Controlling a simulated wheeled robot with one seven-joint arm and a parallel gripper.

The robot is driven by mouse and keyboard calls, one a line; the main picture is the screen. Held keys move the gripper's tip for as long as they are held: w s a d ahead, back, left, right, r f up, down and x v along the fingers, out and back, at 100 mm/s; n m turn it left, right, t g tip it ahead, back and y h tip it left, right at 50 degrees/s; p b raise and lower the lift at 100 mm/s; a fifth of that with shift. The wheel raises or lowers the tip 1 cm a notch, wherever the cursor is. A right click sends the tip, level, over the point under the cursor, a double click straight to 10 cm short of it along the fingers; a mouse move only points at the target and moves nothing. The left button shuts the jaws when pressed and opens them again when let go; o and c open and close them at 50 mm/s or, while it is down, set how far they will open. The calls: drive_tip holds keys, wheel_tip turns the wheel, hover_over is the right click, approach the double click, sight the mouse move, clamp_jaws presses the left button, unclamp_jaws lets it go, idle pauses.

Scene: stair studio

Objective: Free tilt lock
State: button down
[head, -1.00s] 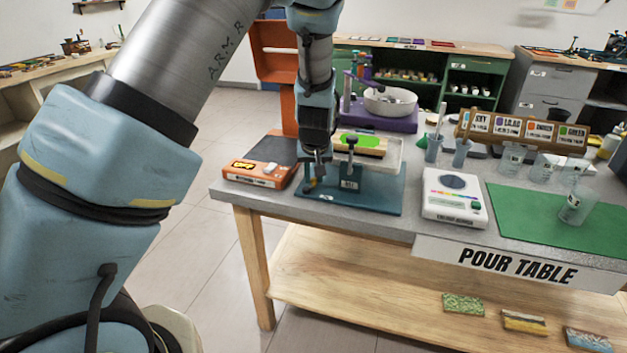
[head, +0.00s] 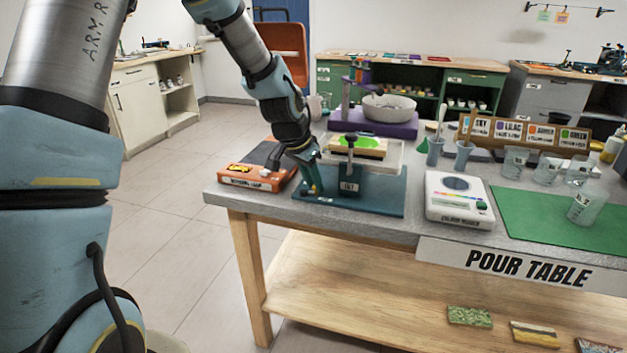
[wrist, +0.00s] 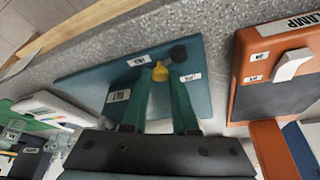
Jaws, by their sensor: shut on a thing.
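A teal tilt stand (head: 385,203) sits at the left front of the pour table. It carries a tray (head: 393,158) with a green-topped panel (head: 358,143). A black-knobbed lever (head: 350,160) rises by a block labelled TILT (head: 349,187). In the wrist view, a small yellow knob (wrist: 160,71) sits between my fingertips, with a black knob (wrist: 178,53) just beyond it. My gripper (head: 313,186) reaches down to the stand's left front and appears shut on the yellow knob.
An orange lamp unit (head: 256,170) stands close left of the stand. A purple stand with a white bowl (head: 389,106) is behind. The table's front edge is near.

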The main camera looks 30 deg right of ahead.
drive_tip(key=shift+s+a+f+m, duration=0.1)
drive_tip(key=shift+m, duration=0.3)
drive_tip(key=c, duration=0.7)
unclamp_jaws()
drive_tip(key=v, duration=1.1)
drive_tip(key=shift+b, duration=0.35)
drive_tip(key=shift+f, duration=0.1)
drive_tip(key=s+a+f+n+y, duration=0.1)
drive_tip(key=a+n, duration=0.3)
drive_tip(key=a, duration=0.6)
drive_tip(key=s+a+f+n+y, duration=0.1)
drive_tip(key=s+a+n, duration=0.2)
drive_tip(key=a, duration=0.8)
drive_tip(key=s+a+f+n+y+p, duration=0.1)
drive_tip(key=s+a+f+n+y, duration=0.1)
drive_tip(key=a+n, duration=0.4)
drive_tip(key=shift+s+a+n, duration=0.2)
drive_tip(key=shift+a, duration=1.1)
drive_tip(key=shift+s+a+n, duration=0.15)
drive_tip(key=shift+a+n, duration=0.05)
drive_tip(key=shift+a, duration=1.1)
